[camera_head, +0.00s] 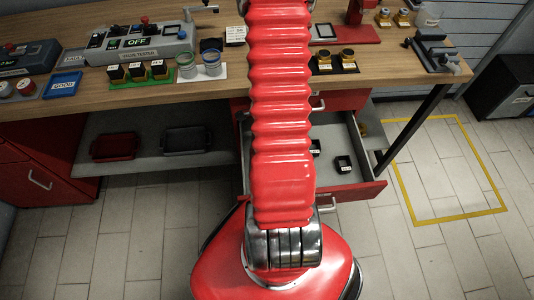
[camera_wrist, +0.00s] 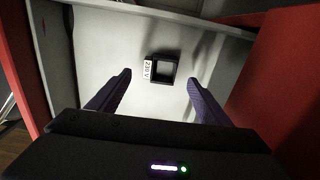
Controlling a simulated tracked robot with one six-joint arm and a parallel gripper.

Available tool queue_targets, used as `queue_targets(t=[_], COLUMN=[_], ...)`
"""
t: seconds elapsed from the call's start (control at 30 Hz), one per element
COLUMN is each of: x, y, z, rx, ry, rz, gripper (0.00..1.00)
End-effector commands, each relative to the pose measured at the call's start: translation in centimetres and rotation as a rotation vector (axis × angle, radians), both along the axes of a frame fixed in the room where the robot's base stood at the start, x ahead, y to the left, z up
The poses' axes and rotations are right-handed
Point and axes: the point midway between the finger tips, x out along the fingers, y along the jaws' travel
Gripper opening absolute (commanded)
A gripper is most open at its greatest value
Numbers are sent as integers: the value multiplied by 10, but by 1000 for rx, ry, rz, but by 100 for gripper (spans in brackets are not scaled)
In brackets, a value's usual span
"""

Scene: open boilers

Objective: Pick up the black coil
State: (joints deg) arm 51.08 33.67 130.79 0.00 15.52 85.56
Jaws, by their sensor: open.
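A black coil (camera_wrist: 164,54), a small square frame with a hollow middle and a white label reading 230 V, lies on the pale floor of an open drawer in the wrist view. My gripper (camera_wrist: 159,77) is open above it, with its two dark purple fingers apart on either side and nothing between them in hold. The head view shows two small black items in the drawer, one near the front (camera_head: 344,164) and one beside my arm (camera_head: 315,148); I cannot tell which is the coil under the gripper. My arm hides the gripper there.
The open drawer (camera_head: 350,190) has a red front and pale walls; its wall (camera_wrist: 45,60) also shows beside my gripper. The wooden bench (camera_head: 205,88) above holds a tester (camera_head: 138,45) and several black-and-gold parts. A shelf (camera_head: 155,131) with two trays is at left.

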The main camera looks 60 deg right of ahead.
Motion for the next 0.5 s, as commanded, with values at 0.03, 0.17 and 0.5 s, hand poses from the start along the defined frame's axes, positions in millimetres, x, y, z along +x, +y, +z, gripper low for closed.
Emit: queue_targets(t=[0.03, 0.17, 0.5], x=[-1, -1, -1], y=[0, 1, 0], z=[-3, -14, -46], rx=[1, 1, 1], ry=[1, 1, 1], rz=[0, 0, -1], gripper=[72, 72, 72])
